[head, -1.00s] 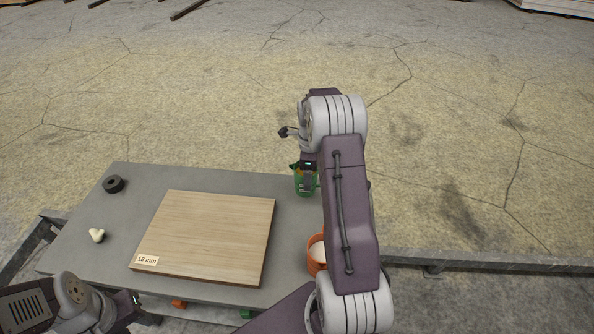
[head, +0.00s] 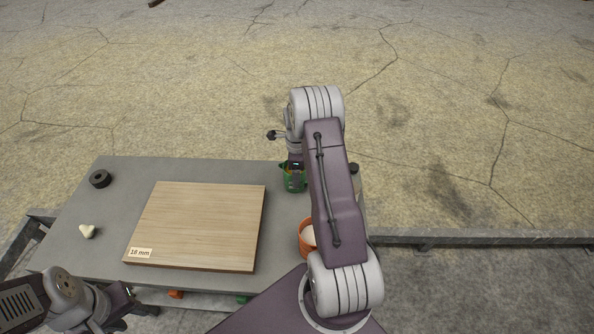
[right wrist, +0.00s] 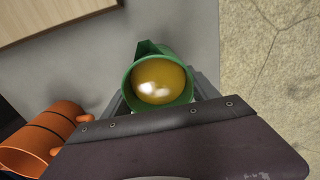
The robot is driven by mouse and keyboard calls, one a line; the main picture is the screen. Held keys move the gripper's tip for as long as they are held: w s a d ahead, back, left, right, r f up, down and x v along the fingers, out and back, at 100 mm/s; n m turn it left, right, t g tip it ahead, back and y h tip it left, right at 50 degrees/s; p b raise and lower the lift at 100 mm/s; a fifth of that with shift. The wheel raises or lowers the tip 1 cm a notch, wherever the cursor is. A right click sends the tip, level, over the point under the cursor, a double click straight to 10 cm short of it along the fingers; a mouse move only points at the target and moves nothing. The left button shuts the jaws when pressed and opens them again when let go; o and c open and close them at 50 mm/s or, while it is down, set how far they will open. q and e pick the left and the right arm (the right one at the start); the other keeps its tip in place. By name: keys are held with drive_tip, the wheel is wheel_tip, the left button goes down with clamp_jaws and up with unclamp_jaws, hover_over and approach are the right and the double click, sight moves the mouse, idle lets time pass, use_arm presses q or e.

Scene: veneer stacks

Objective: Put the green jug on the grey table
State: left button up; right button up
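The green jug (head: 290,182) is at the far right part of the grey table (head: 225,168), partly hidden by my right gripper (head: 296,172). In the right wrist view the jug (right wrist: 136,82) has its round mouth toward the camera, with amber contents. My right gripper's fingers lie close against both sides of the jug and look shut on it. I cannot tell whether its base touches the table. My left gripper (head: 123,303) is at the near left, beside the table's near edge; its fingers are too small and dark to read.
A wooden board (head: 200,220) with a thickness label covers the table's middle. A black ring (head: 100,179) and a small cream piece (head: 87,231) lie left of it. A rail (head: 480,238) extends right.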

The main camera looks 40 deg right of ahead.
drive_tip(key=o, duration=0.4)
drive_tip(key=shift+r, duration=0.2)
wheel_tip(320, 180, up, 12)
drive_tip(key=b, duration=0.1)
drive_tip(key=s+a+f+n, duration=0.1)
drive_tip(key=s+a+n, duration=0.4)
drive_tip(key=a+n, duration=0.2)
drive_tip(key=s+a+f+n, duration=0.1)
drive_tip(key=s+a+n, duration=0.5)
drive_tip(key=n, duration=0.4)
drive_tip(key=s+a+f+n+t, duration=0.1)
drive_tip(key=s+a+n, duration=0.4)
drive_tip(key=a+n, duration=0.3)
drive_tip(key=shift+s+a+n, duration=0.2)
drive_tip(key=shift+s+n, duration=0.05)
drive_tip(key=shift+n, duration=0.15)
